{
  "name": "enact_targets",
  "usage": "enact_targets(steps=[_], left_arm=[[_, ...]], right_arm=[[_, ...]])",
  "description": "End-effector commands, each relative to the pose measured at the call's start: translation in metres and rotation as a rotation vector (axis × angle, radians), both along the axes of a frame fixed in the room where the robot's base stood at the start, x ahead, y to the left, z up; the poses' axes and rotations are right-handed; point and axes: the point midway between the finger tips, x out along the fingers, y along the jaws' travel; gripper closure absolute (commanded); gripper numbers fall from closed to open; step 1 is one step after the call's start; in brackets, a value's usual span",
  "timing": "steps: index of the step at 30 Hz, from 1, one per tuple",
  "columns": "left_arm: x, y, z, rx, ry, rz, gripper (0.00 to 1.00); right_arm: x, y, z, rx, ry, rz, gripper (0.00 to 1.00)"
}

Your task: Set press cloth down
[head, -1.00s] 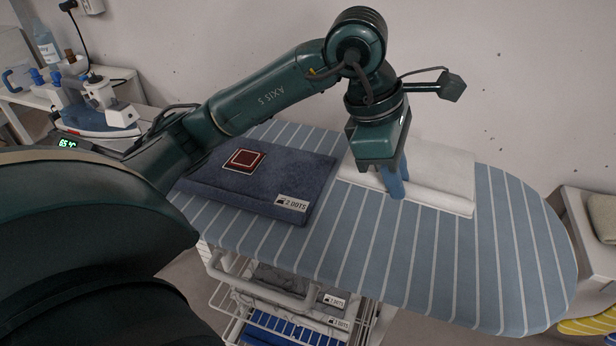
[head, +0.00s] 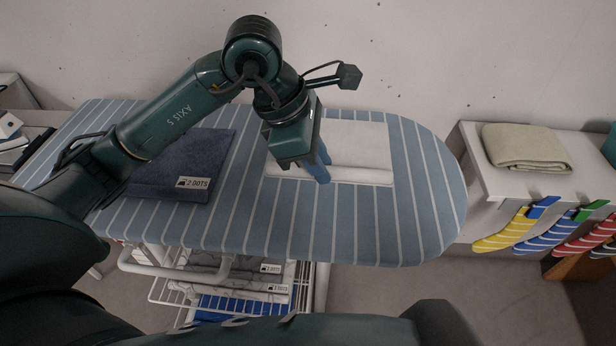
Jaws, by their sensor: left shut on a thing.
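The white press cloth (head: 358,140) lies on the right part of the blue striped ironing board (head: 425,190), with a thick fold along its near edge. My left gripper (head: 322,172) points down at this near fold, left of its middle. Its blue fingers are shut on the cloth. The gripper and wrist hide part of the cloth's left side. My right gripper is out of view.
A folded dark blue cloth (head: 200,160) with a "2 DOTS" label lies left on the board, partly behind my arm. A wire rack (head: 165,290) stands below. At right, a white side table (head: 480,180) carries a beige folded cloth (head: 525,147); striped socks (head: 503,230) hang from its front.

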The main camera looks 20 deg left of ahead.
Motion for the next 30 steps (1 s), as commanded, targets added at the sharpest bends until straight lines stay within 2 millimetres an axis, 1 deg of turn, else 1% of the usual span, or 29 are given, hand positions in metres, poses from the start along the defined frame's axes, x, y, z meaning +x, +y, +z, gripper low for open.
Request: enact_targets(steps=[1,5,13,15,21,25,26,30], left_arm=[[-0.001,0.0,-0.009,0.001,0.003,-0.001,1.0],[0.0,0.0,-0.021,0.001,0.002,-0.001,1.0],[0.0,0.0,-0.055,0.001,0.001,0.0,1.0],[0.0,0.0,-0.058,0.001,0.0,0.0,1.0],[0.0,0.0,-0.058,0.0,-0.001,-0.001,1.0],[0.0,0.0,-0.062,0.001,-0.002,0.0,1.0],[0.0,0.0,-0.061,0.001,-0.002,0.0,0.8],[0.0,0.0,-0.06,0.001,-0.001,0.0,0.68]], right_arm=[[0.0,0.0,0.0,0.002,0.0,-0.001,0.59],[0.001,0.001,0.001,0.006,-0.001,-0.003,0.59],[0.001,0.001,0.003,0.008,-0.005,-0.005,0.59],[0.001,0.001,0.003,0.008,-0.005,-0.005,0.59],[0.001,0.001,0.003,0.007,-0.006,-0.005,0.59],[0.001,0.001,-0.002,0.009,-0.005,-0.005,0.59],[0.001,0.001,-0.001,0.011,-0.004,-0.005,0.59],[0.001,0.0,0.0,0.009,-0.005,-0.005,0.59]])
